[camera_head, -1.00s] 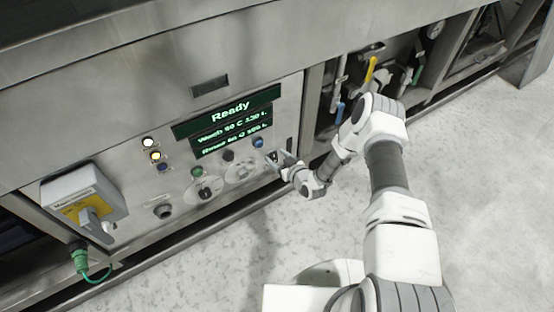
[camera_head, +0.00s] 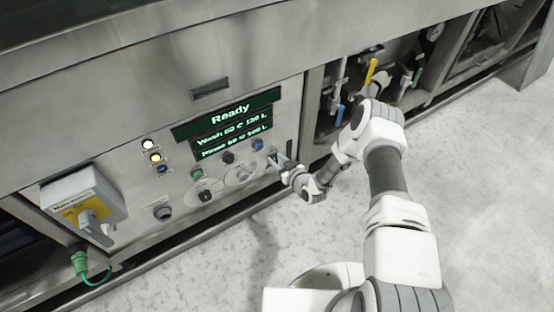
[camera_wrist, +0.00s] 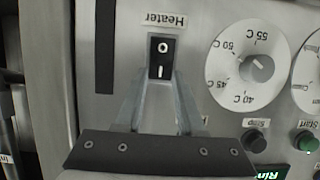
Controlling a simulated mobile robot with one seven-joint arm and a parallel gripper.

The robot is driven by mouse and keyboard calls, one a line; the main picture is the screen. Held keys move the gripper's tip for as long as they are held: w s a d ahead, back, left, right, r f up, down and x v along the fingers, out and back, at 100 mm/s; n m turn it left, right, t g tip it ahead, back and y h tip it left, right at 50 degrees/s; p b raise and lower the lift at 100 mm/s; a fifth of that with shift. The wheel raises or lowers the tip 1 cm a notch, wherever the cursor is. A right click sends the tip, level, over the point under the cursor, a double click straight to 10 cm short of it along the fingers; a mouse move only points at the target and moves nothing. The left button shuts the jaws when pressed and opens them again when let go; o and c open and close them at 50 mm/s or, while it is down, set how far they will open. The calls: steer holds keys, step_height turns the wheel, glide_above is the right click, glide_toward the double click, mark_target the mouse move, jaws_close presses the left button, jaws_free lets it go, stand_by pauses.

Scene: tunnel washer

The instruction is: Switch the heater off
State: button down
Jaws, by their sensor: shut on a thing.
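The heater switch (camera_wrist: 160,58) is a small black rocker marked O and I, under an upside-down "Heater" label (camera_wrist: 165,20) in the wrist view. The O is at the top of that picture and the I at the bottom. My gripper (camera_wrist: 160,84) is at the I end of the rocker, its two fingers narrowing onto it and shut on it. Which side of the rocker is pressed in I cannot tell. In the head view my gripper (camera_head: 274,161) is at the panel's lower right, and its fingers largely hide the switch.
A temperature dial (camera_wrist: 258,66) sits beside the switch, with stop (camera_wrist: 255,138) and start (camera_wrist: 305,141) buttons nearby. The display (camera_head: 229,117) reads "Ready". A main switch box (camera_head: 84,207) is at left. Pipes with coloured handles (camera_head: 371,70) stand in the bay at right. The floor is clear.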

steer(key=shift+s+d+f+t+y, duration=0.15)
steer(key=shift+f+t+y, duration=0.1)
steer(key=shift+t+y, duration=0.25)
steer(key=shift+s+d+f+t+y, duration=0.15)
steer(key=shift+f+t+y, duration=0.15)
steer(key=shift+t, duration=0.4)
steer(key=shift+f+t+y, duration=0.1)
steer(key=shift+t+y, duration=0.3)
steer(key=shift+t, duration=0.2)
steer(key=c, duration=0.5)
jaws_free()
steer(key=shift+s+d, duration=0.1)
steer(key=shift+s, duration=0.15)
